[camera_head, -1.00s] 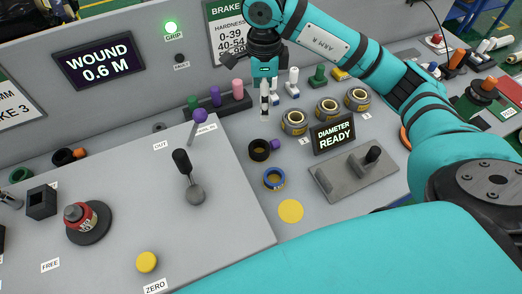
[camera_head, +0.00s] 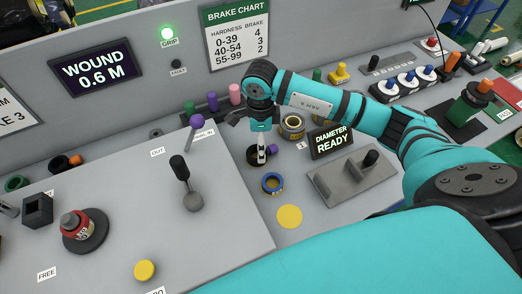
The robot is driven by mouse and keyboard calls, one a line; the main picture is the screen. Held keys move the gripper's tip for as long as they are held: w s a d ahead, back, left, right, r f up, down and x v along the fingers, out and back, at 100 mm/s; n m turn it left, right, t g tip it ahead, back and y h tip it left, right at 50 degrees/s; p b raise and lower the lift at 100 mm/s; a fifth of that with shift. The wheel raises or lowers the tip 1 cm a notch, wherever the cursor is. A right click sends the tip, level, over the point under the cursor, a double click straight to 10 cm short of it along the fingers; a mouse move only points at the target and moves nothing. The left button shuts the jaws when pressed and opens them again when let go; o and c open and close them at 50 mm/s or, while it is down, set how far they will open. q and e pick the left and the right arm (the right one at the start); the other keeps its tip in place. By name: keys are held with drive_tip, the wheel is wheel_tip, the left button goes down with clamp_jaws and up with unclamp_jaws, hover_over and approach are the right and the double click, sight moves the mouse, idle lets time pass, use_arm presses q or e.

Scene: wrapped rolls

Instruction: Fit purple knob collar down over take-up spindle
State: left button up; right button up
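The purple knob collar is a black ring (camera_head: 253,158) with a small purple knob (camera_head: 272,149) on its right side. It lies on the grey bench behind the blue ring. My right gripper (camera_head: 261,158) points straight down at this collar, its fingertips overlapping the ring in the picture. The fingers show nearly edge-on, so I cannot tell their gap or whether they touch the collar. A short red and grey post on a round dark base (camera_head: 87,236) stands at left; it may be the take-up spindle. My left gripper is out of view.
A blue ring (camera_head: 272,183) and a yellow disc (camera_head: 289,216) lie in front of the collar. A raised panel with a black lever (camera_head: 180,168) and a purple-topped lever (camera_head: 197,121) stands to the left. The diameter display (camera_head: 332,142) and a grey fixture (camera_head: 345,182) are at right.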

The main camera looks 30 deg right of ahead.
drive_tip(key=shift+s+f+p, duration=0.1)
drive_tip(key=shift+f+p, duration=0.3)
drive_tip(key=shift+f, duration=0.15)
wheel_tip(320, 180, down, 4)
drive_tip(key=shift+d+r+p, duration=0.1)
drive_tip(key=shift+r+p, duration=0.05)
drive_tip(key=shift+p, duration=0.55)
drive_tip(key=shift+f, duration=0.4)
drive_tip(key=shift+c, duration=0.4)
drive_tip(key=c, duration=1.3)
drive_tip(key=shift+r, duration=0.25)
